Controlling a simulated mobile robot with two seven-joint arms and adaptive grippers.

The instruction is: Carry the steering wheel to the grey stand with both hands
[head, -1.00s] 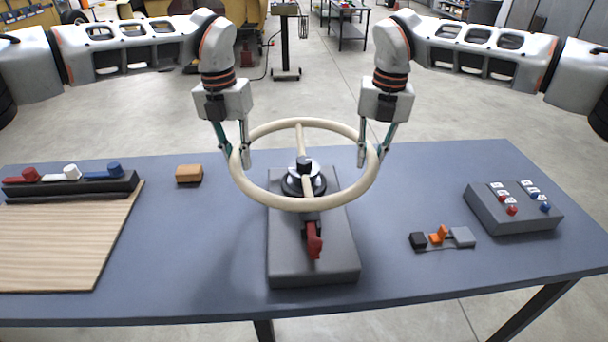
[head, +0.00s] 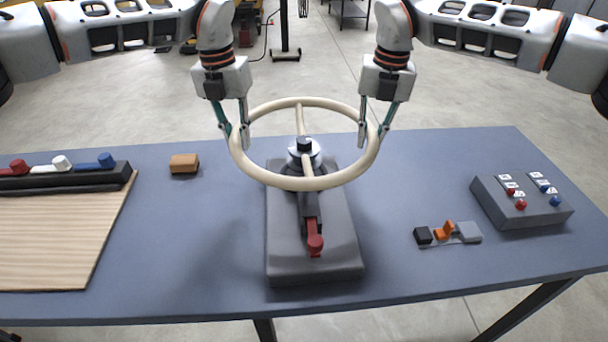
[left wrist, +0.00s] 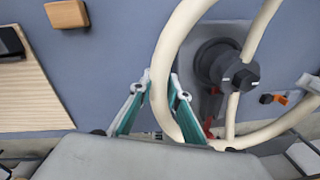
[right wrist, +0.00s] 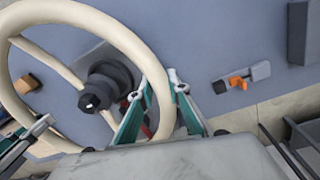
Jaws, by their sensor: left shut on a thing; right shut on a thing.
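The cream steering wheel (head: 312,184) is over the grey stand (head: 315,262), rim roughly level. Its spokes meet at a dark centre (head: 304,147), which also shows in the left wrist view (left wrist: 240,75). I cannot tell whether the centre touches the stand's post. A red-tipped lever (head: 315,243) points toward the near side of the stand. My left gripper (head: 236,138) is shut on the left rim, with a finger on each side in the left wrist view. My right gripper (head: 372,138) is shut on the right rim.
The blue table (head: 210,240) also holds a tan block (head: 184,163), a ribbed wooden board (head: 60,240), a dark rack with coloured knobs (head: 70,178), small black, orange and grey parts (head: 447,233), and a grey button box (head: 525,208). Table surface beside the stand is clear.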

